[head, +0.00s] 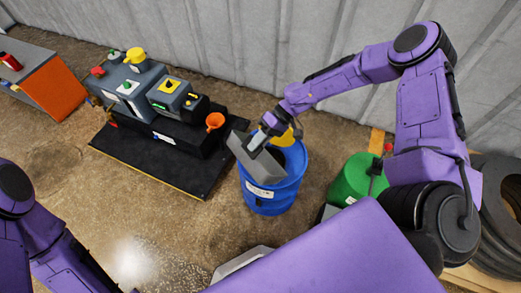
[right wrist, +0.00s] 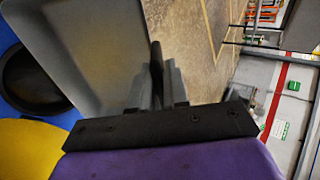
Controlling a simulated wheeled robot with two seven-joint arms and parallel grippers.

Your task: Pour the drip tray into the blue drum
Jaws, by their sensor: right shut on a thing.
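The blue drum (head: 272,198) stands upright on the floor in the middle of the head view. My right gripper (head: 257,141) is shut on the grey drip tray (head: 248,162). The tray is strongly tilted at the drum's top, in front of its left side; I cannot tell whether it touches the rim. In the right wrist view the fingers (right wrist: 158,82) grip the edge of the tray (right wrist: 85,45), beside a dark round opening (right wrist: 30,78) in the blue drum. What the tray contains cannot be seen. My left arm shows at lower left, its gripper out of view.
A yellow part (head: 284,138) sits at the drum's top. Tyres are at far right.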

